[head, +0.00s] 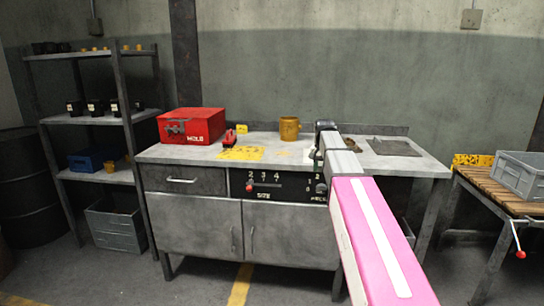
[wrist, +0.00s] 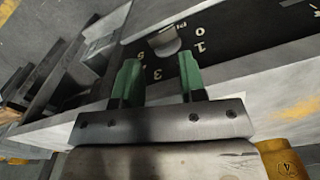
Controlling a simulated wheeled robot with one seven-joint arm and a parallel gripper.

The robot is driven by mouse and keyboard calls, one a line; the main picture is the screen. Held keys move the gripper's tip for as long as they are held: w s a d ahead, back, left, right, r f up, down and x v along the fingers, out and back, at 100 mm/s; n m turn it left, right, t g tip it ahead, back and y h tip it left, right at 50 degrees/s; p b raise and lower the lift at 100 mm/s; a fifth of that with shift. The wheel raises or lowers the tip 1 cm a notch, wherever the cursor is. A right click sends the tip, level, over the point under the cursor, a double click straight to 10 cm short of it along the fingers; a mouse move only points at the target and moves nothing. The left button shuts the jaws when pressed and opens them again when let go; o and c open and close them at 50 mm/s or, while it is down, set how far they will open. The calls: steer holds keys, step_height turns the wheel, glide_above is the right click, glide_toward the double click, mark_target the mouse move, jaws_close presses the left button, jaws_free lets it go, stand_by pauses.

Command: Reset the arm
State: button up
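My gripper (wrist: 158,72) shows two green fingers in the wrist view. They stand apart with nothing between them. Beyond the fingertips is a dark control panel (wrist: 225,45) with white numbers and a grey knob (wrist: 168,42); the fingers look clear of the knob. In the head view my arm reaches from the lower right over the grey workbench (head: 200,155), and its dark end is above the right part of the bench front. The panel's right dial (head: 321,188) shows just left of my arm.
A red mold box (head: 192,127), a small red item (head: 230,137) and an ochre mug (head: 290,128) stand on the bench. A shelf rack (head: 122,115) is at left. A slatted table (head: 490,183) with a grey crate (head: 522,174) is at right. Floor in front is clear.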

steer(key=s+a+f+n, duration=0.1)
steer(key=s+f+n, duration=0.1)
steer(key=s+f, duration=1)
steer(key=s+a+f+n, duration=0.1)
steer(key=s+f+n, duration=0.1)
steer(key=s+f, duration=1.1)
step_height(320, 180, down, 5)
steer(key=shift+s+f+n, duration=0.1)
steer(key=shift+s+n, duration=0.05)
steer(key=shift+n, duration=0.15)
